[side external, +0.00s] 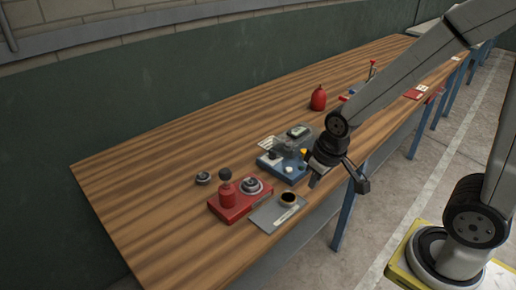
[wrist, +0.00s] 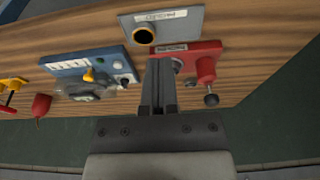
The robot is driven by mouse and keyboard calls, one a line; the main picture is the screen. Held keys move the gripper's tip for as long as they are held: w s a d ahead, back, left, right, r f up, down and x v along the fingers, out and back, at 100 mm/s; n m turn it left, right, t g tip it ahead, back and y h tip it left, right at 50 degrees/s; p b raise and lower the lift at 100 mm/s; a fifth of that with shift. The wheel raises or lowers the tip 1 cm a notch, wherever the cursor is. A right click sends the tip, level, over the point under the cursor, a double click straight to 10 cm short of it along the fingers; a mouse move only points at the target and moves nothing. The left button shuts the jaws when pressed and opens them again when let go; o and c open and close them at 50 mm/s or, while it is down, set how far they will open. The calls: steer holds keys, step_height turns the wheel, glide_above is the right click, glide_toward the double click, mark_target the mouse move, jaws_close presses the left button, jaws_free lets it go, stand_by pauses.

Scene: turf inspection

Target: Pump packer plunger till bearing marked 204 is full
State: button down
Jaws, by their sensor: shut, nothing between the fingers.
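The red grease packer (side external: 238,209) sits near the front edge of the bench, with its red cylinder and black plunger knob (side external: 225,174) standing up. A round metal bearing (side external: 251,185) sits on it beside the plunger; a second ring-shaped part (side external: 203,177) lies on the wood behind it. No 204 marking is legible. In the wrist view, the packer (wrist: 190,50) and its black knob (wrist: 211,100) are right of my fingers, which partly cover the bearing. My gripper (side external: 314,182) is shut and empty, right of the packer; its fingers also show in the wrist view (wrist: 158,64).
A grey labelled plate (side external: 266,217) with a dark round cup (side external: 288,198) lies right of the packer. A blue device (side external: 270,166) with a clear cover stands behind my gripper. A red bottle (side external: 318,100) is farther back. The left bench is clear.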

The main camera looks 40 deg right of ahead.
steer(key=w+a+r+g, duration=0.1)
steer(key=w+a+r, duration=0.15)
steer(key=w, duration=0.35)
steer(key=w+a+r, duration=0.1)
steer(key=w+r, duration=0.2)
steer(key=w, duration=0.3)
step_height(320, 180, up, 7)
steer(key=g, duration=0.2)
glide_above(226, 171)
steer(key=shift+w+r, duration=0.1)
steer(key=shift+w, duration=0.05)
step_height(226, 171, down, 14)
stand_by(0.6)
steer(key=shift+f, duration=1.2)
